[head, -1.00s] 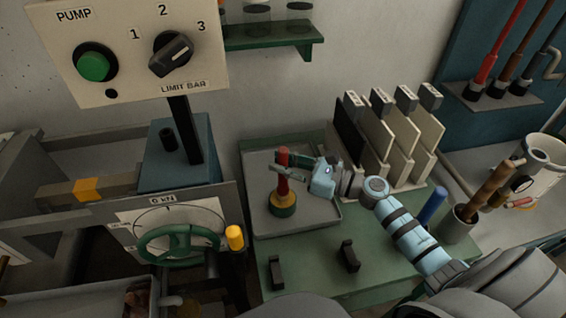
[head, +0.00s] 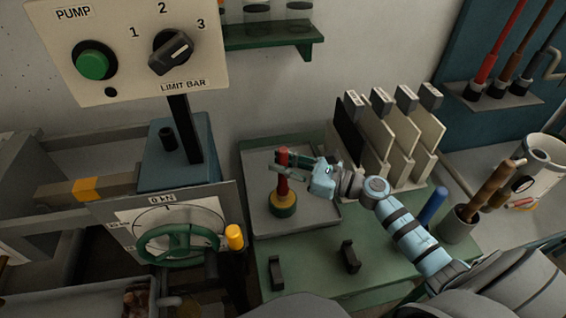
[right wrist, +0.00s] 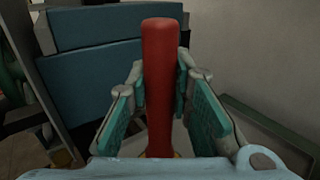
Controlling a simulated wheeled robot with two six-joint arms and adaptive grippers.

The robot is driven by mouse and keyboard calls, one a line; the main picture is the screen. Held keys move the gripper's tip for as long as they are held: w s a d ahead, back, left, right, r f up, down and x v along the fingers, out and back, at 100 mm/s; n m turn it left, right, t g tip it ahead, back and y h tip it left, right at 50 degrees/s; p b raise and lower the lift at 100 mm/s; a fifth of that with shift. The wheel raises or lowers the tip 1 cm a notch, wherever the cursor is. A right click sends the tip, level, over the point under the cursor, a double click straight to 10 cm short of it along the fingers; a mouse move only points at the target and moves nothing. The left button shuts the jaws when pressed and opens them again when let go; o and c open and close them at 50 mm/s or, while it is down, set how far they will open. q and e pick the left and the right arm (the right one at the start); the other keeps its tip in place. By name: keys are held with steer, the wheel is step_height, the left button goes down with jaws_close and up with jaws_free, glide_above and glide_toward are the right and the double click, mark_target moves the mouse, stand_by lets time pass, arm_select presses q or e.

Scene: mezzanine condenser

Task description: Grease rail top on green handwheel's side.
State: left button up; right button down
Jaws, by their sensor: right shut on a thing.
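In the right wrist view the red handle (right wrist: 160,75) stands upright between the two teal finger pads. The green handwheel (head: 178,245) is at the left, in front of a white dial plate. I cannot clearly make out the rail top. My left gripper is not in view.
A pump panel (head: 130,50) hangs above the handwheel. A yellow-topped lever (head: 234,237) stands between the handwheel and the tray. Upright plates (head: 405,140) stand behind my right arm. A cup of handles (head: 460,225) is at the right. Two black blocks sit on the green bench front.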

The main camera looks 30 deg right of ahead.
mark_target(283, 148)
step_height(283, 148, up, 7)
steer(key=p, duration=0.5)
steer(key=shift+r+p, duration=0.1)
steer(key=shift+p, duration=0.3)
